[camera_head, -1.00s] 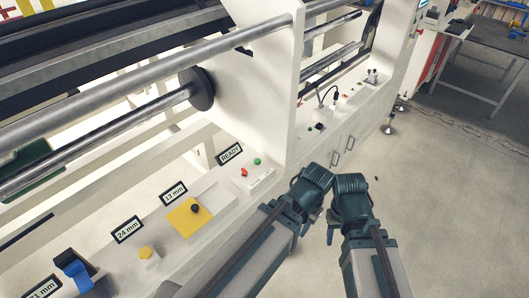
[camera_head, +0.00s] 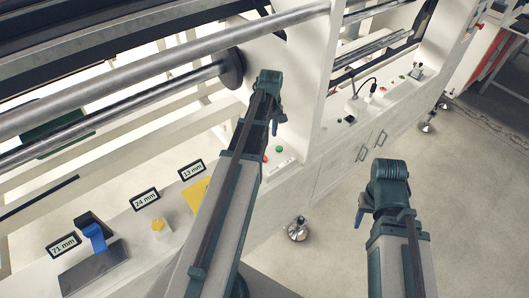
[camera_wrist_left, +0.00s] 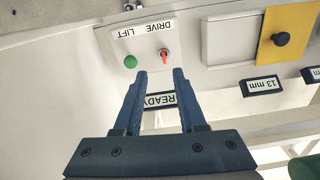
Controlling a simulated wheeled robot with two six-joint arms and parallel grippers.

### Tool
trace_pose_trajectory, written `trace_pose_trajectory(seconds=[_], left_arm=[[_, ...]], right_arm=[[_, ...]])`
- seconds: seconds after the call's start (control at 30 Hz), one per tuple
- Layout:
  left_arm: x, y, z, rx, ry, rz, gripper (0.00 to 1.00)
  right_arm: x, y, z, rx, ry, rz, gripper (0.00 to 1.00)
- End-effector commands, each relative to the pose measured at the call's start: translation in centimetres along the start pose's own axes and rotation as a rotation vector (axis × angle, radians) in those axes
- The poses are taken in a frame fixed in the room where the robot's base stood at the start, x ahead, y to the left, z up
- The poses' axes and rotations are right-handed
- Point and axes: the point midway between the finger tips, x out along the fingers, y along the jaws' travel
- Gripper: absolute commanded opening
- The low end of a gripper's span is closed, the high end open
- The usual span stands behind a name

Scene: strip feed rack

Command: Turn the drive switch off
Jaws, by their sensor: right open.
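The drive switch (camera_wrist_left: 164,54) is a small red lever on a white panel, beside the DRIVE label (camera_wrist_left: 160,27), which appears upside down in the left wrist view. A green button (camera_wrist_left: 130,62) sits beside it by the LIFT label; it also shows in the head view (camera_head: 279,149). My left gripper (camera_wrist_left: 161,72) is open and empty, its two blue fingers apart and pointing toward the switch without visibly touching it. My right gripper (camera_head: 363,215) is open over the floor.
A READY sign (camera_wrist_left: 160,99) shows partly behind my left fingers. A yellow plate with a black knob (camera_wrist_left: 281,39) and a 13 mm sign (camera_wrist_left: 259,85) are nearby. A metal roller (camera_head: 160,82) runs close to my left arm. The floor at right is clear.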

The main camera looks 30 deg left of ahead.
Motion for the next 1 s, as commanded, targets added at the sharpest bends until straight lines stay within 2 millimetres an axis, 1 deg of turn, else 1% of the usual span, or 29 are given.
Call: trace_pose_trajectory(seconds=[0.03,0.13,0.33,0.47,0.67,1.0], left_arm=[[-0.1,-0.3,-1.2,-0.04,-0.001,0.003,0.4],[-0.1,-0.7,-2.1,-0.079,-0.001,0.006,0.4],[0.0,-0.8,-2.1,-0.086,-0.001,0.006,0.4],[0.6,-0.8,-2.1,-0.084,-0.001,0.006,0.4],[2.4,-0.8,-2.1,-0.083,-0.001,0.006,0.4],[7.2,-0.7,-2.1,-0.082,-0.001,0.006,0.4]], right_arm=[[-0.1,0.0,0.0,0.0,0.0,0.0,0.5],[-0.2,0.0,0.0,0.0,0.0,0.0,0.5],[0.0,0.0,0.0,0.0,0.0,0.0,0.5],[0.6,-0.1,0.0,0.0,0.0,0.0,0.5],[2.4,-0.2,-0.1,0.0,0.0,0.0,0.5],[7.2,-0.7,-0.4,0.0,0.0,0.0,0.5]])
